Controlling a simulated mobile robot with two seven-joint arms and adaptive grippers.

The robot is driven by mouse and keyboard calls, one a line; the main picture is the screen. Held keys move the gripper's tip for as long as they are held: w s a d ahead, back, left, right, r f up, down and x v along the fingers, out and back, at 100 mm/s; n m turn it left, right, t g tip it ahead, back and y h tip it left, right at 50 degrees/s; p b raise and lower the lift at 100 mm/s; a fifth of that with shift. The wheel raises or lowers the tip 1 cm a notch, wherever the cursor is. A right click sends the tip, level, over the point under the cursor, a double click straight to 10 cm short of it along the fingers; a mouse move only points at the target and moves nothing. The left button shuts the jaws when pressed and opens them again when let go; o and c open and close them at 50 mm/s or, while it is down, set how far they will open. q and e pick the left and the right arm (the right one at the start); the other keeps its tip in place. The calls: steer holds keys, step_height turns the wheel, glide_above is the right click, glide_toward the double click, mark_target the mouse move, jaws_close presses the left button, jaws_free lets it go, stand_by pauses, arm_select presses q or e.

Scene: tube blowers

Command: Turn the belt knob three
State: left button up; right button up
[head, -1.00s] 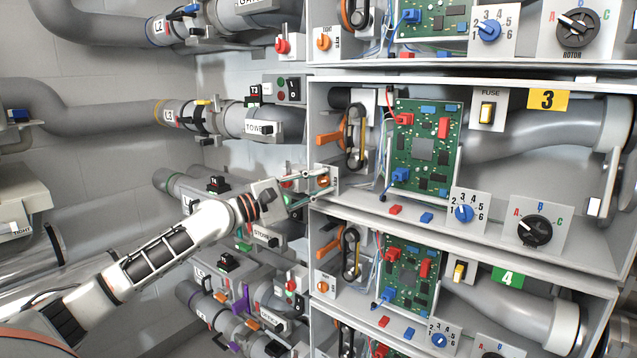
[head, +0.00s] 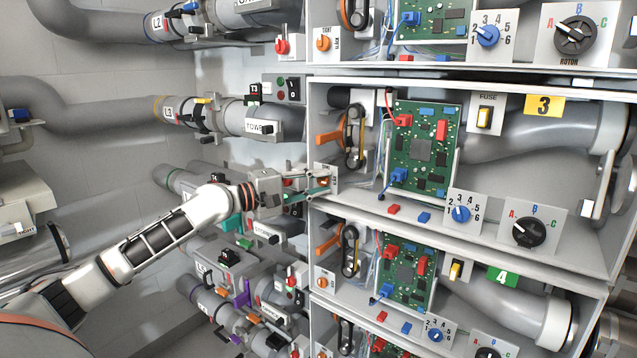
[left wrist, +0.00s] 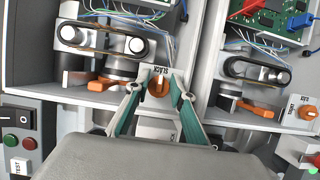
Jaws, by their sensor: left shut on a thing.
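The belt knob of bay three is a small orange knob (left wrist: 158,88) on a pale plate marked SLACK in the left wrist view. In the head view, this knob (head: 323,181) is at the lower left edge of the bay with the yellow 3 label (head: 547,105), partly hidden by my fingers. My left gripper (head: 319,181) reaches in from the left with its teal fingers on either side of the knob, and is shut on it. The belt and pulleys (head: 352,140) are above the knob. My right gripper is not in view.
An orange lever (head: 329,137) sticks out above the knob. A green circuit board (head: 424,150), a blue dial (head: 460,214) and a black rotor knob (head: 530,231) lie to the right. Bay 4 (head: 503,278) is below. Pipes and valves crowd the left.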

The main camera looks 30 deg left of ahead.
mark_target(321, 183)
arm_select(q)
steer(key=shift+f, duration=0.1)
steer(key=o, duration=0.8)
steer(key=shift+v, duration=2.35)
steer(key=v, duration=0.7)
steer(key=shift+s, duration=0.2)
